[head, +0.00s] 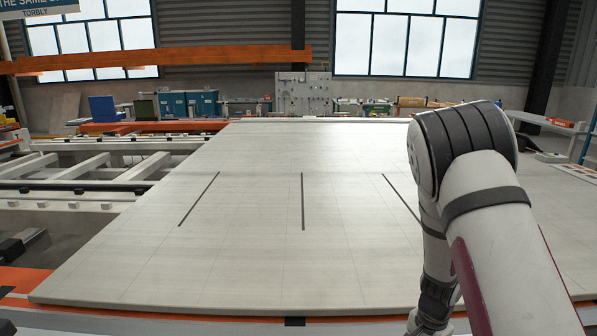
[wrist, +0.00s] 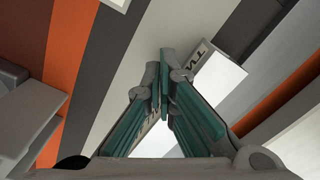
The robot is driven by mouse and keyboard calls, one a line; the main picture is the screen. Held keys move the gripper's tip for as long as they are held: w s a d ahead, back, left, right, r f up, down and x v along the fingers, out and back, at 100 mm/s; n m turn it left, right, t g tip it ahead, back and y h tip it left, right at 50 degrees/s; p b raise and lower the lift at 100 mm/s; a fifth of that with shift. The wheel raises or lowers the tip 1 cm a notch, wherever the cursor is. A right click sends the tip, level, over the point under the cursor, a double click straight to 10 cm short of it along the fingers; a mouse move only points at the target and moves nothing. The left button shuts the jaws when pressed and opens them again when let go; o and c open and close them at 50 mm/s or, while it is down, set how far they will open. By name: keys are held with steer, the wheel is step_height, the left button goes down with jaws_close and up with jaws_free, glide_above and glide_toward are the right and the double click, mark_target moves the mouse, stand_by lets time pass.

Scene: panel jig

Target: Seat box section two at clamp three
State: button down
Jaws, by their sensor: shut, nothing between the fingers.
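In the wrist view my gripper (wrist: 165,65) has its teal-padded fingers together at the tips, with nothing held between them. A pale box section (wrist: 219,76) with dark lettering that begins "TW" lies just right of the fingertips. The fingers cover part of its left end, and I cannot tell whether they touch it. In the head view my arm fills the right side, and my gripper is not clearly visible there. I cannot make out clamp three in either view.
A large pale panel (head: 250,255) with several dark slots spans the middle of the head view, its top clear. Open frame rails (head: 70,185) lie to its left. An orange beam (head: 150,60) crosses behind. Orange and grey bands (wrist: 62,75) show in the wrist view.

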steer(key=shift+w+r+b, duration=0.1)
steer(key=shift+w+b, duration=0.25)
steer(key=shift+w, duration=0.5)
stand_by(0.3)
steer(key=shift+s, duration=0.15)
steer(key=shift+s+p, duration=0.45)
steer(key=shift+s, duration=0.5)
step_height(320, 180, up, 8)
steer(key=p, duration=0.3)
steer(key=shift+p, duration=0.35)
steer(key=s+a+r+n+t+y, duration=0.1)
steer(key=s+a+r+n, duration=0.15)
steer(key=r, duration=0.45)
steer(key=s+a+r+n+t, duration=0.1)
steer(key=a+r, duration=0.2)
steer(key=r, duration=0.4)
steer(key=s+a+r+n+y, duration=0.1)
steer(key=s+a+r+n, duration=0.1)
steer(key=r, duration=0.5)
steer(key=s+a+r+n+t+h, duration=0.1)
steer(key=s+r+n, duration=0.2)
steer(key=s+r, duration=0.3)
steer(key=s+a+r+n+t+h, duration=0.1)
steer(key=s+r, duration=0.5)
steer(key=s, duration=0.6)
steer(key=shift+s+n+t, duration=0.15)
steer(key=shift+n+t, duration=0.65)
steer(key=shift+n, duration=0.45)
